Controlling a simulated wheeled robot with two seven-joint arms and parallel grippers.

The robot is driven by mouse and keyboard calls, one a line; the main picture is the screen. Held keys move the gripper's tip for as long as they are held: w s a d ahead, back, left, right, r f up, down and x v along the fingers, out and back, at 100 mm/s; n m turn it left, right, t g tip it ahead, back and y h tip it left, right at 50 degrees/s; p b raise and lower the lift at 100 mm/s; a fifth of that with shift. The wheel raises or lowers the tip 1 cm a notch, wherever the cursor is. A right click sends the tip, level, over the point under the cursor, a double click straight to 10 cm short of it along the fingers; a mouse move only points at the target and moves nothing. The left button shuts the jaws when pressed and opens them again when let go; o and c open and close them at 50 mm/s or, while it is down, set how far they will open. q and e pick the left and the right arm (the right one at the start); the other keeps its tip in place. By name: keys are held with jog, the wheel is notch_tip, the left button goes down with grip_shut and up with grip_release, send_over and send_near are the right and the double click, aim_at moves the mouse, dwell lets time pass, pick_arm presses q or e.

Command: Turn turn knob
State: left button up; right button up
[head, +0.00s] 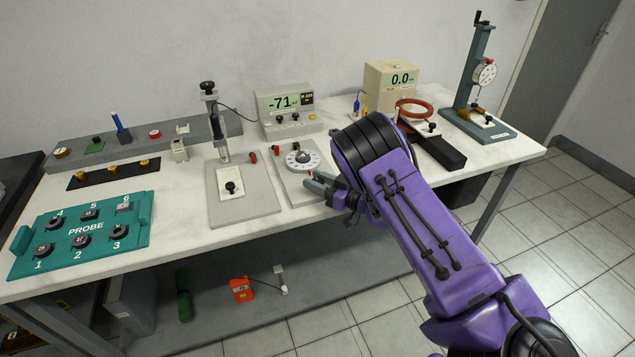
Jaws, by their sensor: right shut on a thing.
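A grey base plate (284,186) near the front middle of the bench carries a round white dial (302,158) with a dark centre and marks around it. Red terminals (276,150) stand by the dial. My right gripper (317,183) reaches in from the right at the plate's front part, just in front of the dial. It is shut on the small turn knob there, which the fingers mostly hide. My left gripper is not in view.
Left of the plate stands a probe holder (212,110) on its own board. A teal probe tray (130,250) lies front left. Behind are a meter reading -71 (285,104) and a beige box reading 0.0 (391,88). A copper coil (414,108) and a dial-gauge stand (475,75) are right.

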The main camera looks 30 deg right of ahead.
jog(key=shift+r, duration=0.15)
jog(key=o, duration=1)
jog(key=shift+c, duration=0.2)
jog(key=b+v, duration=0.2)
jog(key=v, duration=0.8)
jog(key=shift+s, duration=0.25)
